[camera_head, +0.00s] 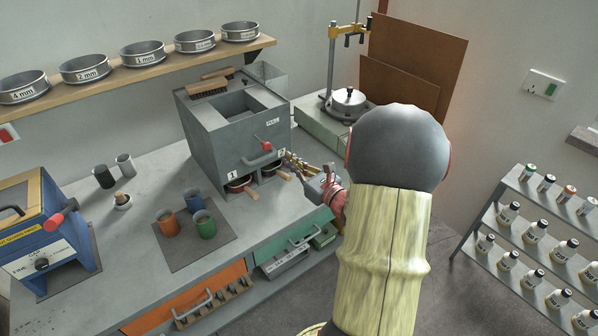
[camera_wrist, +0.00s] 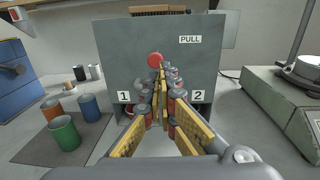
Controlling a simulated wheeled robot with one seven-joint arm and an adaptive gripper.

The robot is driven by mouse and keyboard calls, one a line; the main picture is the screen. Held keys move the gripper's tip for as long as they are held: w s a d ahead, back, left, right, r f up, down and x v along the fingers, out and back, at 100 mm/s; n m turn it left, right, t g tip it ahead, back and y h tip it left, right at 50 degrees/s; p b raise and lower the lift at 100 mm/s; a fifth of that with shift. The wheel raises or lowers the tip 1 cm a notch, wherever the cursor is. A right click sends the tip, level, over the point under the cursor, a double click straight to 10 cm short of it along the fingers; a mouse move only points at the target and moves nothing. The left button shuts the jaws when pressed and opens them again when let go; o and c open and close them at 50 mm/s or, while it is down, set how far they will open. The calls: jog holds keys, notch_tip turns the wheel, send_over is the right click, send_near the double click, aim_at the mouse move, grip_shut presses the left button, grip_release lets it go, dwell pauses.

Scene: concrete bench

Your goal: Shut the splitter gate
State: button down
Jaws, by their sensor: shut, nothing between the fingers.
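The splitter (camera_head: 222,137) is a grey open-topped metal box on the bench, with its front face (camera_wrist: 125,60) filling the middle of the wrist view. A lever with a red knob (camera_head: 271,147) shows on its front, near the PULL label; the knob also shows in the wrist view (camera_wrist: 155,59). A grey bar (camera_head: 262,158) sits just below the knob. I cannot tell the gate's position. My gripper (camera_head: 290,158) is shut and empty, just right of the knob in the head view. In the wrist view its fingertips (camera_wrist: 160,78) overlap the lever's line; contact is unclear.
Pans with wooden handles (camera_head: 250,192) sit under the outlets marked 1 and 2. Coloured cups (camera_head: 206,226) stand on a dark mat at the bench front. A blue machine (camera_head: 45,235) is at left. A stand with a lidded pan (camera_head: 349,100) is behind right.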

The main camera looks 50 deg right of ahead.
aim_at(270, 147)
jog(key=w, duration=0.2)
jog(key=w+b, duration=0.1)
jog(key=w, duration=0.1)
jog(key=w+d, duration=0.1)
jog(key=w, duration=0.2)
jog(key=shift+b, duration=0.4)
jog(key=shift+s, duration=0.1)
jog(key=w, duration=0.2)
jog(key=w+d, duration=0.1)
jog(key=w, duration=0.1)
jog(key=shift+w+d, duration=0.1)
jog(key=shift+w, duration=0.3)
jog(key=shift+r, duration=0.1)
